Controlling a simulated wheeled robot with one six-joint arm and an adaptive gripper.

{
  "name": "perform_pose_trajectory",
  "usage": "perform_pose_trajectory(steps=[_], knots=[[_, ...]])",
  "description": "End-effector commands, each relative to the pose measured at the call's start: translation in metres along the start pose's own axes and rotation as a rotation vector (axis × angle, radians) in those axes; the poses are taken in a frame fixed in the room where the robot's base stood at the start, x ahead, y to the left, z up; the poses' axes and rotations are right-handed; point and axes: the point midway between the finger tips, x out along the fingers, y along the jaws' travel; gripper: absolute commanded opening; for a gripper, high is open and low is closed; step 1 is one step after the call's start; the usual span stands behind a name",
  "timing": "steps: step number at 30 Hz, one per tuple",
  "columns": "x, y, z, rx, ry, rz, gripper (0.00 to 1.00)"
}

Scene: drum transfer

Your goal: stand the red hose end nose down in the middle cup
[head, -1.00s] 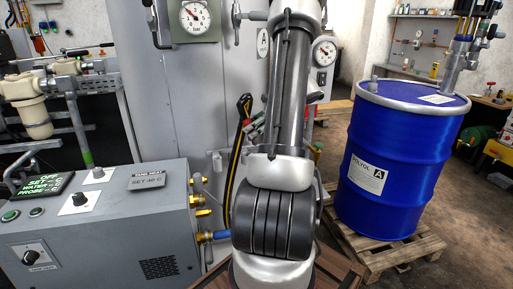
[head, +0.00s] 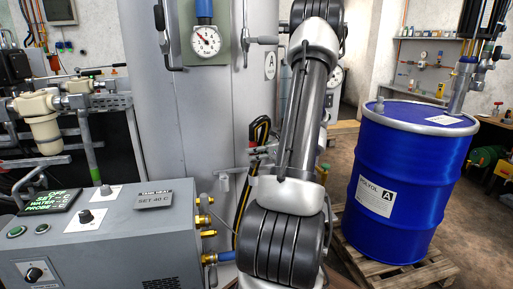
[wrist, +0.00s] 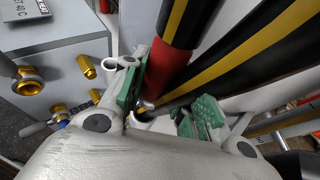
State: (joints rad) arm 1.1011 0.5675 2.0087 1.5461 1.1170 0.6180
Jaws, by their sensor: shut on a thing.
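In the wrist view, my gripper (wrist: 165,103) has green-padded fingers on either side of the red hose end (wrist: 172,68), and is shut on it. The hose end is a red sleeve on a black hose with a yellow stripe. Its metal nose points down toward a white cup (wrist: 141,122) between the fingers. I cannot tell whether the nose is inside the cup or above it. Another white cup (wrist: 124,62) shows beyond the left finger.
More black hoses with yellow stripes (wrist: 285,45) hang close on the right. A grey heater box (head: 120,235) with brass fittings (head: 205,220) stands at left. A blue drum (head: 405,175) on a pallet (head: 415,270) stands at right. A grey tank (head: 180,120) stands behind.

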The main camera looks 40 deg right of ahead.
Motion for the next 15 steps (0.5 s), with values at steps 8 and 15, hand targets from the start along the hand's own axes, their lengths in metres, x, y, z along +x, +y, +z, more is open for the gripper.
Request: perform_pose_trajectory(steps=[8,15], knots=[[0.005,0.000,-0.013,-0.001,-0.001,0.000,0.00],[0.008,0.000,-0.019,0.000,0.000,0.000,0.00]])
